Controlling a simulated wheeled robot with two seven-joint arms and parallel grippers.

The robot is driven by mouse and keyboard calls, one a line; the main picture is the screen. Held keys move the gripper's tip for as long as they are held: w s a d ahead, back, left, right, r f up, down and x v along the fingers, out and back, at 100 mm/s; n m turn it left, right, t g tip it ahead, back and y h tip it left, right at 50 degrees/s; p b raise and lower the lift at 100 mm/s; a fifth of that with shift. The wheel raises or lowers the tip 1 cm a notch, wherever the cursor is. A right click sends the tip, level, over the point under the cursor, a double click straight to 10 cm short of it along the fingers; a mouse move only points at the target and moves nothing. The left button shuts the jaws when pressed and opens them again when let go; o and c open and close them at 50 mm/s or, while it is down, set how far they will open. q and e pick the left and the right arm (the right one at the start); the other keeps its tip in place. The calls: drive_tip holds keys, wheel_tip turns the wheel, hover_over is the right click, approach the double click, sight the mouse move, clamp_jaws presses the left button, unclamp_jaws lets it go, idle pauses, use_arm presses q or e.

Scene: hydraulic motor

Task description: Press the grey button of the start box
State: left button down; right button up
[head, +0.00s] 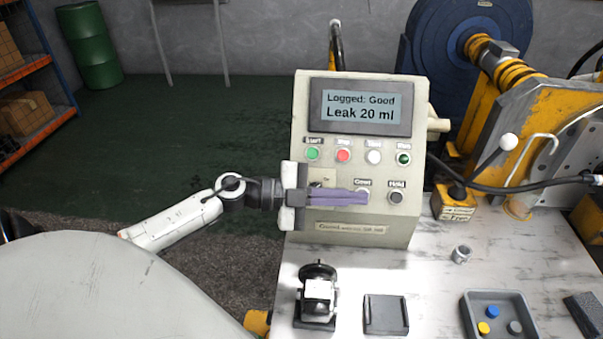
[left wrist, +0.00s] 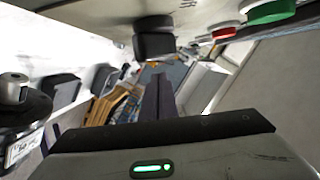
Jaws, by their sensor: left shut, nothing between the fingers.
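The start box (head: 300,150) is a beige console with a screen reading "Logged: Good, Leak 20 ml". Its upper row has green (head: 313,154), red (head: 343,156), white (head: 374,157) and dark green (head: 403,159) buttons. In the lower row a dark grey button (head: 396,197) sits at the right, and a button (head: 363,189) left of it is partly covered by my fingers. My left gripper (head: 366,198) is shut and empty, in front of the lower row, its tips left of the dark grey button. Contact cannot be told. In the left wrist view its fingers (left wrist: 160,95) lie below a black knob (left wrist: 154,40).
On the table stand a small black-and-white fixture (head: 317,300), a grey plate (head: 386,315), a metal ring (head: 461,254) and a tray (head: 468,310) with coloured pieces.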

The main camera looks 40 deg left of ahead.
use_arm(q)
drive_tip(key=b+v, duration=0.1)
drive_tip(key=v, duration=0.9)
drive_tip(key=shift+r+b, duration=0.15)
drive_tip(key=shift+b, duration=0.25)
use_arm(e)
drive_tip(key=shift+s+d+f, duration=0.1)
drive_tip(key=shift+s+f, duration=0.1)
drive_tip(key=shift+f, duration=0.2)
use_arm(q)
drive_tip(key=shift+d, duration=0.15)
drive_tip(key=shift+s, duration=0.1)
